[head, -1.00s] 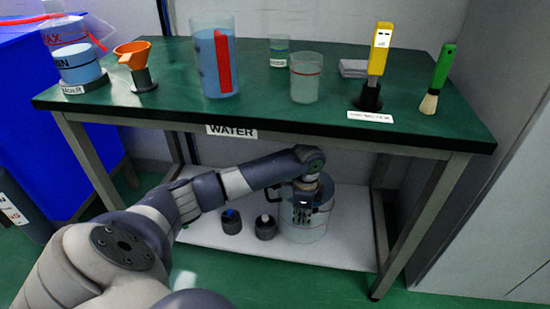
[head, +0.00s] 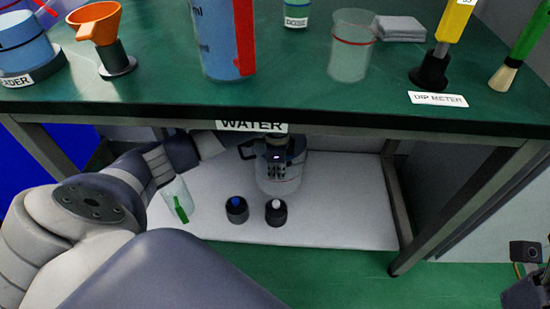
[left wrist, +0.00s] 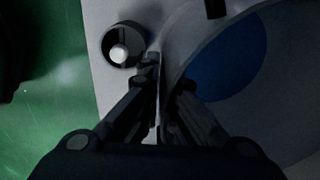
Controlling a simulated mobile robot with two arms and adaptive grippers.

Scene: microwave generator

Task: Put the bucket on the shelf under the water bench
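The bucket (head: 281,182) is a pale, see-through pail. It stands on the white lower shelf (head: 335,213) under the green water bench (head: 300,85), behind two small dark cups. My left gripper (head: 277,163) is at its rim, reaching in under the bench top. In the left wrist view the bucket's pale wall runs between the fingers (left wrist: 167,85), which are close together on it; blue shows inside the bucket (left wrist: 222,55). The fingertip contact is dark and hard to see. My right gripper (head: 525,287) shows only partly at the lower right edge; its fingers are unclear.
Two dark cups, one blue-topped (head: 237,210) and one white-topped (head: 276,213), stand near the shelf's front. The shelf's right part is bare. A bench leg (head: 436,222) stands right.

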